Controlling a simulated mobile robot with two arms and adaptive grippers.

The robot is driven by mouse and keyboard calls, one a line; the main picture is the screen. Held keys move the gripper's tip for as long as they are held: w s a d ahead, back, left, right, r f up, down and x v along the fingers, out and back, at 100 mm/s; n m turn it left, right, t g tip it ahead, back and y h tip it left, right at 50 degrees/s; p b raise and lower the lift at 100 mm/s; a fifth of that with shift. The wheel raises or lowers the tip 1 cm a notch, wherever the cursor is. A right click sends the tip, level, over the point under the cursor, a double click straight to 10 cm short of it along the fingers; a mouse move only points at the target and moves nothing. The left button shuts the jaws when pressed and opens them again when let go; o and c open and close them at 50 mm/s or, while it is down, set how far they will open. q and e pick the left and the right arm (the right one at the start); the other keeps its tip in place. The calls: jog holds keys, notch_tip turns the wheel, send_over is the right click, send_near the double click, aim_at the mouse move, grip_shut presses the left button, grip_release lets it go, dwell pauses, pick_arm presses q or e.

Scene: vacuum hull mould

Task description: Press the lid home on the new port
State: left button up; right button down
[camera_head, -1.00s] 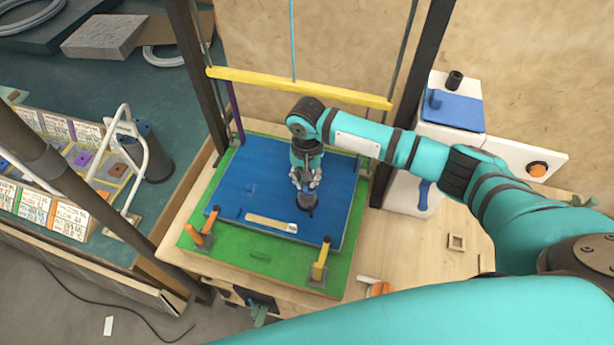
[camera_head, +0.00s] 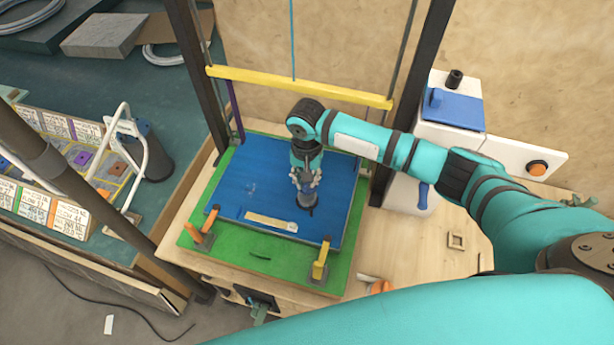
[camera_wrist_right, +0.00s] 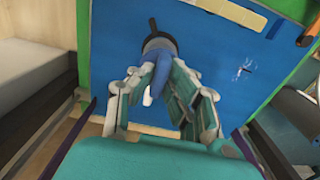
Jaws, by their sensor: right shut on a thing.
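My right gripper (camera_head: 307,183) reaches down over the blue board (camera_head: 245,190), its fingers shut on a blue piece (camera_wrist_right: 158,75). That piece meets a dark round lid or port fitting (camera_wrist_right: 160,43) with a small side tab. The same dark round part shows low under the fingertips in the head view (camera_head: 307,201), at the board's right front area. The fingers and blue piece hide part of it, so I cannot tell lid from port or whether the lid is fully seated. My left gripper is out of view.
A yellow crossbar (camera_head: 300,88) spans the frame behind. A pale strip (camera_head: 270,222) lies on the board. A small wooden square (camera_head: 456,241) lies right.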

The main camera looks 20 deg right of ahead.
jog(key=shift+f, duration=0.55)
jog(key=c, duration=1.2)
grip_release()
notch_tip(320, 180, up, 12)
jog(key=shift+f, duration=0.1)
